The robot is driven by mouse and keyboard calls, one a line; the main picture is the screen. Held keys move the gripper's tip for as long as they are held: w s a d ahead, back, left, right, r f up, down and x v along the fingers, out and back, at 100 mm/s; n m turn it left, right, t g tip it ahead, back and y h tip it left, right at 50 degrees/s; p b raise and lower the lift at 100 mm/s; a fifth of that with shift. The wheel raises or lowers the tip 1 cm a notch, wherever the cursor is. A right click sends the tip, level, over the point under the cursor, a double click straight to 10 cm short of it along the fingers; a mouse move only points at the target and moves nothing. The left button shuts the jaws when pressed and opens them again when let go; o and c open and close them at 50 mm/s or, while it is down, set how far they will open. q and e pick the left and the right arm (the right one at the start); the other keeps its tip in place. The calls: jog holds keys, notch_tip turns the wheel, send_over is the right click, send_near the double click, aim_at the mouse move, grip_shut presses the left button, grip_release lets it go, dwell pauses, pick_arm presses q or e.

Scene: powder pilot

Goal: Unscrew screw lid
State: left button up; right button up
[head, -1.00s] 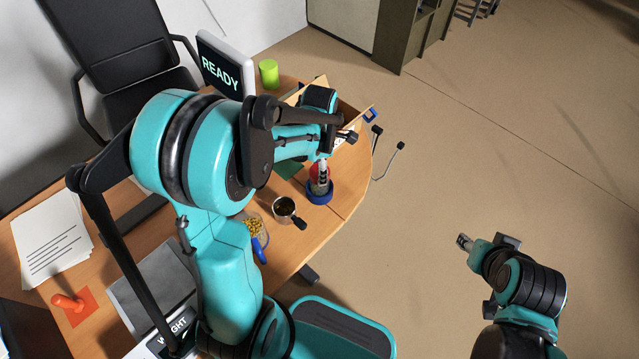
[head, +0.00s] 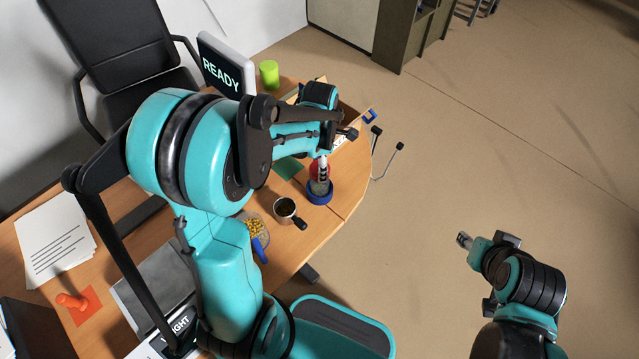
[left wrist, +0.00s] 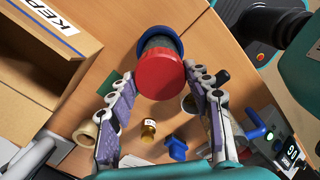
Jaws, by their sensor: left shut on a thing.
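A jar with a red screw lid (left wrist: 161,75), a dark body (left wrist: 160,42) and a blue base ring (left wrist: 157,33) stands on the desk. In the head view the blue ring (head: 319,197) shows near the desk's right edge, with the lid partly hidden by my gripper. My left gripper (left wrist: 164,88) comes from above, its two padded fingers on either side of the red lid, shut on it. The exact contact is hard to see. My right gripper (head: 464,240) is away from the desk, over the floor at right; its jaw opening is too small to judge.
An open cardboard box (left wrist: 50,55) stands close to the jar. A dark mug (head: 285,207), a container of yellow pieces (head: 256,227) and a small amber bottle (left wrist: 149,128) are nearby. A screen reading READY (head: 222,66) and a green cylinder (head: 269,74) stand farther back.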

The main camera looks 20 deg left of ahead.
pick_arm(q)
jog(key=shift+r+p, duration=1.2)
jog(key=shift+r, duration=0.6)
